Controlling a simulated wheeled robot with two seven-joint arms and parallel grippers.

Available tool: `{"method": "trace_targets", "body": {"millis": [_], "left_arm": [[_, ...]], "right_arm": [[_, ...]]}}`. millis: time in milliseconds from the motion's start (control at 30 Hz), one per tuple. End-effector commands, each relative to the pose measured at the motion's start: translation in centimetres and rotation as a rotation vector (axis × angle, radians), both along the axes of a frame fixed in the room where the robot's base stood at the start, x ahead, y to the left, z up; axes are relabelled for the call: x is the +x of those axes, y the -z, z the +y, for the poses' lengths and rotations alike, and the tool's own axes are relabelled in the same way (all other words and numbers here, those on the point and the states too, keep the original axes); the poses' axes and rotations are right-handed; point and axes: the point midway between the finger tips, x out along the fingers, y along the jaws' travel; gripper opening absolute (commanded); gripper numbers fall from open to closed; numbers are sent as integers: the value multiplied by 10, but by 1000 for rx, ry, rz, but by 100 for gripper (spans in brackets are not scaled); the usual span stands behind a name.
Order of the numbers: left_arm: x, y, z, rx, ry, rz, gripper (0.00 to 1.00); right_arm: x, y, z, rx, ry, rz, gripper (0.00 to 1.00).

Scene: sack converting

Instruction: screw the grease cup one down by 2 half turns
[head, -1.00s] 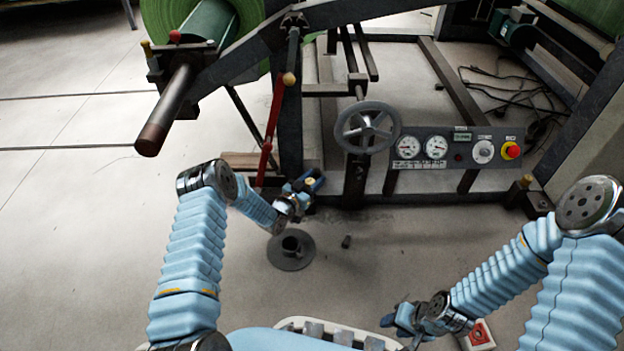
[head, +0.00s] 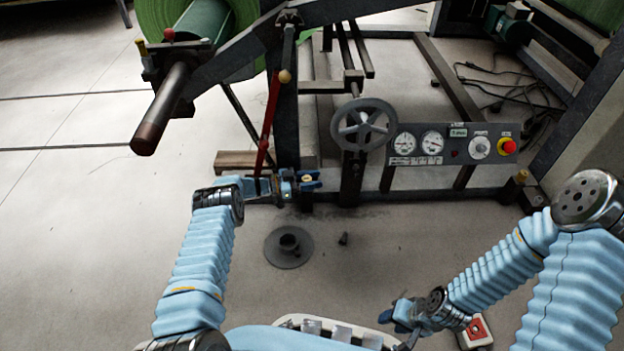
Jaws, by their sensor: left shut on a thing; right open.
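A small brass-coloured piece, which looks like grease cup one (head: 307,178), shows between the blue fingers of my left gripper (head: 309,181). It is at the low frame beam, beside the foot of the dark upright post. My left gripper is shut on it, with the wrist lying nearly level from the left. The fingers hide most of the cup and its seat, so I cannot tell how deep it sits. My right gripper (head: 393,315) is open and empty, low over the floor at the front.
A red lever (head: 268,125) stands just left of the post, close to my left wrist. A grey handwheel (head: 364,125) and a gauge panel (head: 452,146) are to the right. Another brass-topped piece (head: 521,177) sits at the frame's right end. A round grey base (head: 289,247) stands on open floor.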

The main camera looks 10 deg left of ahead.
Motion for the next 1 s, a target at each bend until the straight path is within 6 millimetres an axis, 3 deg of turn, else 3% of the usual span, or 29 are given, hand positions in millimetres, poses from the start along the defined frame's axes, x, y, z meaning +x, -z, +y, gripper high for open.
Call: {"method": "trace_targets", "body": {"millis": [600,633,733,1000], "left_arm": [[-1,0,-1,-4,43,1,10],[-1,0,-1,-3,43,0,45],[-1,0,-1,-3,43,0,60],[-1,-1,-1,-3,42,-1,61]], "right_arm": [[0,0,0,0,0,0,43],[0,0,0,0,0,0,43],[0,0,0,0,0,0,43],[0,0,0,0,0,0,43]]}}
